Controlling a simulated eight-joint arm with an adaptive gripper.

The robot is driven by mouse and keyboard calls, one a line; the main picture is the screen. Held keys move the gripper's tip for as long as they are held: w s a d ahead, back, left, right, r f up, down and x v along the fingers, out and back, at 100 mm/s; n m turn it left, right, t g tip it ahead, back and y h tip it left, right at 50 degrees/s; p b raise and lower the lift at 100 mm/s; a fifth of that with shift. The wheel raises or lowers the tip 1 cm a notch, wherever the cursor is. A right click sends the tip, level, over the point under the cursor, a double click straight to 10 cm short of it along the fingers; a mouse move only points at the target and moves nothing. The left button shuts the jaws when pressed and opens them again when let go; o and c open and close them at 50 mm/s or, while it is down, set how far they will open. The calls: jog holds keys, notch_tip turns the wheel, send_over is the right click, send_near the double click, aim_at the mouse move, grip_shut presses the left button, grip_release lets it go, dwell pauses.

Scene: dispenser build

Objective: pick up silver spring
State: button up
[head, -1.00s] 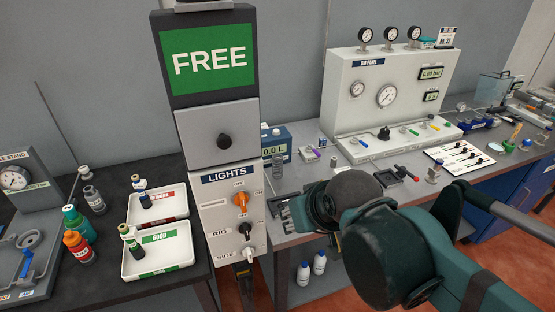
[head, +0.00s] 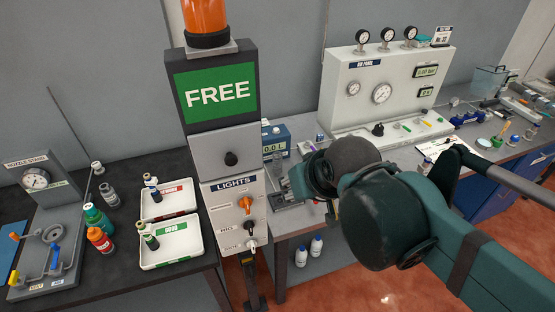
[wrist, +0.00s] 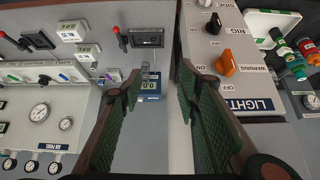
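My gripper (wrist: 160,82) is open and empty in the wrist view, its two green ribbed fingers reaching over the bench. Between and beyond the fingertips stands a small grey, partly clear cylinder (wrist: 147,70) in front of a blue box with a display (wrist: 151,88). I cannot tell whether this cylinder is the silver spring. No coil shape is clear enough to identify in either view. In the head view my gripper (head: 302,182) is beside the lights post, with its fingertips mostly hidden by the wrist and arm.
The lights post (head: 232,200) stands close left of my gripper. Two white trays (head: 170,255) holding dark bottles lie on the left bench, near a nozzle stand (head: 40,180). The air panel (head: 350,110) stands behind the arm. Small black fixtures (wrist: 148,38) lie on the bench.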

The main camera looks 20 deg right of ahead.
jog(key=w+m, duration=0.1)
jog(key=w, duration=0.1)
jog(key=m+g+p, duration=0.4)
jog(key=m+g, duration=0.3)
jog(key=m, duration=1.1)
send_over(277, 154)
jog(key=s, duration=0.1)
jog(key=f, duration=1.3)
jog(key=shift+a+f, duration=0.1)
jog(key=shift+a, duration=0.1)
jog(key=shift+w+d+f, duration=0.15)
jog(key=shift+w+f, duration=0.25)
jog(key=shift+f, duration=0.3)
jog(key=shift+f, duration=3.4)
